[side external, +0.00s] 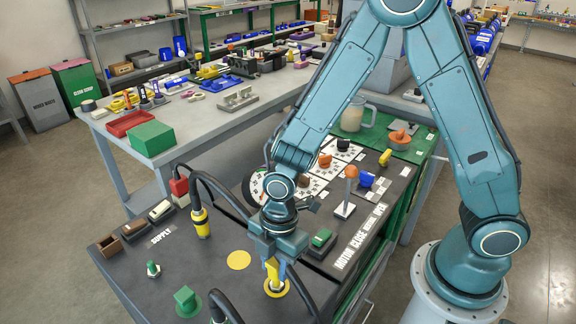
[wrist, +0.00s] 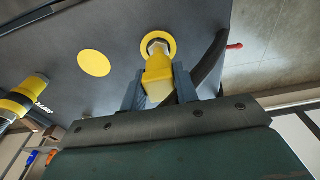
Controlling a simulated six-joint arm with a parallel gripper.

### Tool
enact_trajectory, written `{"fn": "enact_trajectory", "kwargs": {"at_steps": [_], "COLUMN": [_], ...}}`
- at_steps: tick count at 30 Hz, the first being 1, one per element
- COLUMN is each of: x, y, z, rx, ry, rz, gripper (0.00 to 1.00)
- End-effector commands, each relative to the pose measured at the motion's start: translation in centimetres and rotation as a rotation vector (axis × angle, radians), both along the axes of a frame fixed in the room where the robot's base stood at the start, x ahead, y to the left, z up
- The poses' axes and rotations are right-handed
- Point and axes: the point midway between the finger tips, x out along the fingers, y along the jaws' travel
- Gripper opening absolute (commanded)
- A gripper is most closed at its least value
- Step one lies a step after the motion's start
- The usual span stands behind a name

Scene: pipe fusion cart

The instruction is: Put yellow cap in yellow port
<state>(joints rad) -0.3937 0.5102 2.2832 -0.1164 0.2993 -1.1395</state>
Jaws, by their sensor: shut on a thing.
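My gripper (side external: 274,266) points down over the front of the dark cart top, with its fingers closed on the yellow cap (side external: 272,272). In the wrist view the cap (wrist: 158,78) is a yellow block between the two blue-grey fingers (wrist: 158,90). The yellow port (side external: 285,290) is a yellow ring on the cart top, directly below the cap. In the wrist view the port (wrist: 171,42) shows a metallic hex fitting in its middle, at the cap's far end. The cap looks roughly upright and lined up with the fitting. I cannot tell how deeply they meet.
A bare flat yellow disc (side external: 239,260) lies left of the port. A yellow connector (side external: 202,223) on a black cable stands behind it. Black cable runs close beside my gripper. A green block (side external: 186,300) and a green fitting (side external: 152,268) stand at the left front.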

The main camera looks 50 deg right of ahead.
Motion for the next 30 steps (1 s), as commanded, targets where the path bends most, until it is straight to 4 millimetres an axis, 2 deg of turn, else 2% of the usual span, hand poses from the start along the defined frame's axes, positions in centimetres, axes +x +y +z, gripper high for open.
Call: {"fn": "enact_trajectory", "kwargs": {"at_steps": [10, 25, 26, 29, 30], "x": [0.0, 0.0, 0.0, 0.0, 0.0], "y": [0.0, 0.0, 0.0, 0.0, 0.0], "z": [-3.0, -3.5, -3.5, -3.5, -3.5], "rx": [-0.001, -0.001, 0.000, 0.000, 0.000], "ry": [0.002, 0.001, 0.000, 0.000, 0.000], "rz": [-0.001, 0.000, 0.000, 0.000, 0.000], "gripper": [0.09, 0.09, 0.32, 0.51, 0.52]}}
